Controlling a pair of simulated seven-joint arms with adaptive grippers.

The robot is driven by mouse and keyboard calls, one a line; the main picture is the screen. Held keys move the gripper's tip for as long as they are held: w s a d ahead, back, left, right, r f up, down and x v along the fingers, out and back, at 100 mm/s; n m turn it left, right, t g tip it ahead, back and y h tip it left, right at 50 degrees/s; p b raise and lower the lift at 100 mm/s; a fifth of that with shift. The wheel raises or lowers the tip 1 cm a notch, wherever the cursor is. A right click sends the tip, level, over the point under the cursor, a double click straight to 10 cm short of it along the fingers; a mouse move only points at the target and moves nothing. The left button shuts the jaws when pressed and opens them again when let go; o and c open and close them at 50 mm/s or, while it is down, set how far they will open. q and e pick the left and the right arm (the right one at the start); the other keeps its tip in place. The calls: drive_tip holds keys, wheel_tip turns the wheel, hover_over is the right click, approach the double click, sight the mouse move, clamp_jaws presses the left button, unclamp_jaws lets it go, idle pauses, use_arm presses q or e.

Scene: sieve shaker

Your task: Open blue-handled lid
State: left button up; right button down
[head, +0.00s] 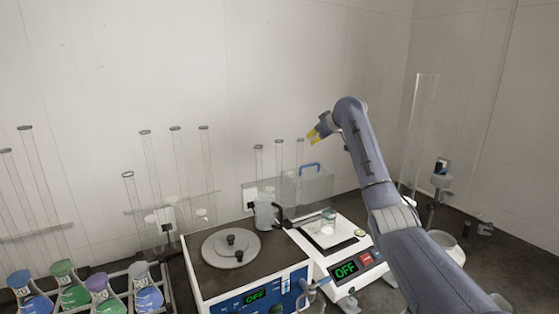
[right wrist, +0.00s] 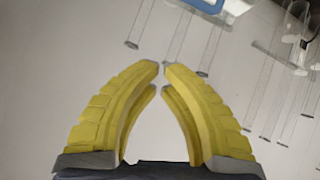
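The blue handle (head: 309,168) tops a clear, box-like lid (head: 318,190) at the back of the white balance (head: 346,270). How the lid joins the balance is hard to make out. My right gripper (head: 314,134) has yellow fingers and hangs in the air above the handle, apart from it. In the right wrist view, my right gripper (right wrist: 162,67) has its fingertips close together with a small gap and nothing between them. The blue handle (right wrist: 207,4) is cut off at the top edge there, beyond the fingertips. My left gripper is not in view.
A sieve shaker (head: 210,275) with a round grey plate (head: 231,248) stands left of the balance. A grey jug (head: 266,216) stands near the lid. Clear tubes (head: 177,165) stand along the back wall. A rack (head: 125,290) of coloured flasks is at the front left.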

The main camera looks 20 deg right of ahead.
wheel_tip(320, 180, down, 3)
drive_tip(key=a+m+y, duration=0.1)
drive_tip(key=m, duration=0.2)
hover_over(304, 172)
drive_tip(key=w, duration=0.4)
drive_tip(key=shift+g, duration=0.4)
drive_tip(key=shift+s+a+f, duration=0.1)
drive_tip(key=shift+f, duration=1.4)
drive_tip(key=shift+s+a+f, duration=0.1)
drive_tip(key=shift+f, duration=1.4)
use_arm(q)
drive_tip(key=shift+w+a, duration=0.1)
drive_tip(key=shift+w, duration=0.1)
use_arm(e)
drive_tip(key=shift+s+d+f, duration=0.1)
drive_tip(key=shift+s+f, duration=0.1)
drive_tip(key=shift+s, duration=0.75)
drive_tip(key=shift+s+d+f, duration=0.1)
drive_tip(key=shift+s+f, duration=0.05)
drive_tip(key=shift+s, duration=0.8)
